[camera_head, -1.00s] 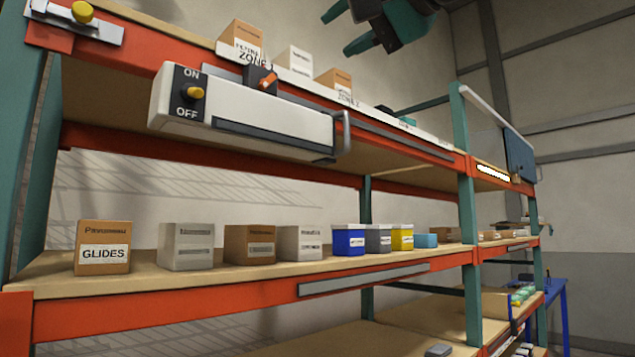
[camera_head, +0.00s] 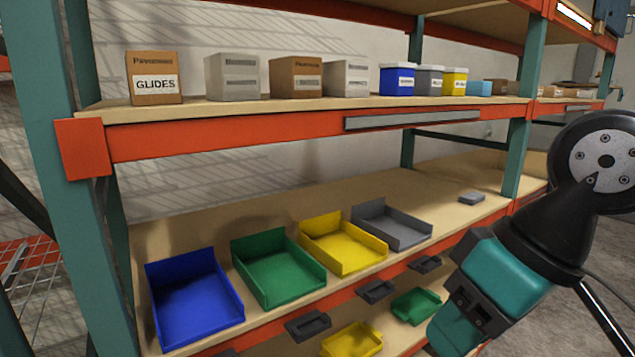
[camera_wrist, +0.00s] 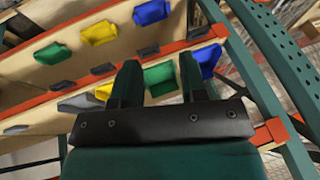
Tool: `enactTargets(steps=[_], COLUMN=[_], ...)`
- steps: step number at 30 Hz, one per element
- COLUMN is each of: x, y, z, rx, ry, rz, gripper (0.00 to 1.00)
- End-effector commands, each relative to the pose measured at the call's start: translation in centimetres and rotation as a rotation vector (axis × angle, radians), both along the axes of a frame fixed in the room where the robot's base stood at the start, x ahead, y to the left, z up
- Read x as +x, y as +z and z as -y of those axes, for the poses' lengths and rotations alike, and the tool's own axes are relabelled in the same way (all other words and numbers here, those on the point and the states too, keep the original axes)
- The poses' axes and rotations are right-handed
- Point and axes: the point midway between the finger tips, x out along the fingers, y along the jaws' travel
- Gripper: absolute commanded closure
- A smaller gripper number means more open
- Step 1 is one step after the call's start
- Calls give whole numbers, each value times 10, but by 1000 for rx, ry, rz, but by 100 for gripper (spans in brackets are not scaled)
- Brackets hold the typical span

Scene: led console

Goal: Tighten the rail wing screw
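No rail wing screw can be made out in either current view. My gripper (camera_wrist: 158,72) shows in the wrist view with its two teal fingers apart and nothing between them. The same gripper (camera_head: 455,328) is at the lower right in the head view, pointing down and left. It is in front of the lower shelf, apart from the bins. Its fingertips are not clear in the head view.
The middle shelf's orange beam (camera_head: 240,138) carries a grey strip (camera_head: 412,120); boxes stand above. Blue (camera_head: 196,303), green (camera_head: 280,271), yellow (camera_head: 343,247) and grey (camera_head: 392,226) bins sit below. A teal upright (camera_head: 85,190) stands left. Floor is clear at right.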

Motion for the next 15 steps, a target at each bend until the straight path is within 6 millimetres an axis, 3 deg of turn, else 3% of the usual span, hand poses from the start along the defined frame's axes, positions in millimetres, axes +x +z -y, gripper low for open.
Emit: enactTargets(steps=[3,6,15], x=[-33,-45,-41], y=[-29,-39,-35], z=[9,13,11], rx=[-22,-27,-25], ry=[53,76,71], rz=[-86,-117,-105], gripper=[61,61,61])
